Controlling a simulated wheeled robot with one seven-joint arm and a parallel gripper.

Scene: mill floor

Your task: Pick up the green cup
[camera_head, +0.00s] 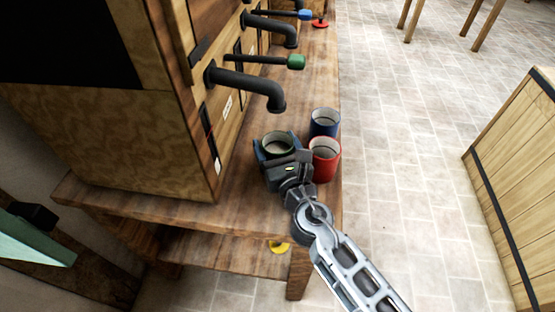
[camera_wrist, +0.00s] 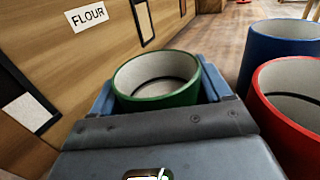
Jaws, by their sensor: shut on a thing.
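The green cup (camera_head: 277,139) stands on the wooden bench near its right edge. Its pale inside and green rim (camera_wrist: 158,103) fill the middle of the wrist view, and its lower part is hidden behind my gripper. My gripper (camera_head: 275,150) is shut on the green cup, with one blue finger on each side of it. The wrist view also shows my gripper (camera_wrist: 155,92) around the cup.
A red cup (camera_head: 324,160) stands close on the right, and a blue cup (camera_head: 325,122) stands behind it. A dark spout (camera_head: 262,88) with a green handle (camera_head: 295,62) juts out from the wooden machine. The wooden bench (camera_head: 140,205) has bare room at the front left.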

